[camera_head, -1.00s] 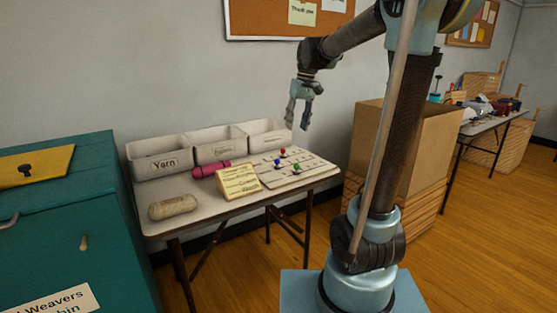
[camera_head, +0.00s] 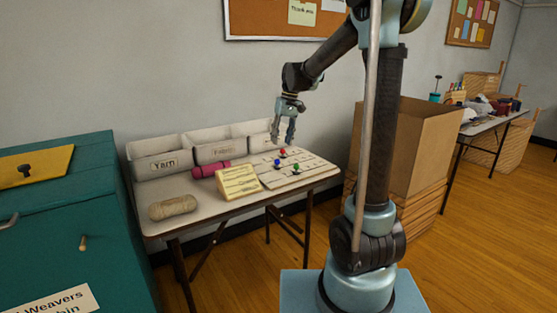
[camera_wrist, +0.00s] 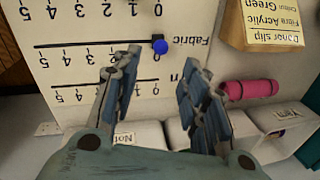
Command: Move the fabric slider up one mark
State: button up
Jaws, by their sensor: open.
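The fabric slider's blue knob (camera_wrist: 160,46) sits at the 0 end of the line labelled "Fabric" on the pale slider board (camera_wrist: 60,20). The board appears upside down in the wrist view. My gripper (camera_wrist: 163,60) is open and empty, pointing down. In the wrist view the blue knob appears between its fingertips. In the head view my gripper (camera_head: 284,143) is above the board's back part, apart from the blue knob.
A yellow donor slip block (camera_head: 238,182) and a pink roll (camera_head: 211,169) are left of the board. Bins, one labelled "Yarn" (camera_head: 164,165), line the table's back against the wall. A beige yarn skein (camera_head: 172,207) lies at the front left. A cardboard box (camera_head: 425,150) stands right of the table.

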aim_at(277, 164)
jog(key=f, duration=0.3)
jog(key=a+f, duration=0.1)
jog(key=f, duration=0.4)
jog(key=shift+s+a+f, duration=0.3)
jog(key=shift+s+f, duration=0.05)
jog(key=shift+c, duration=0.5)
grip_shut()
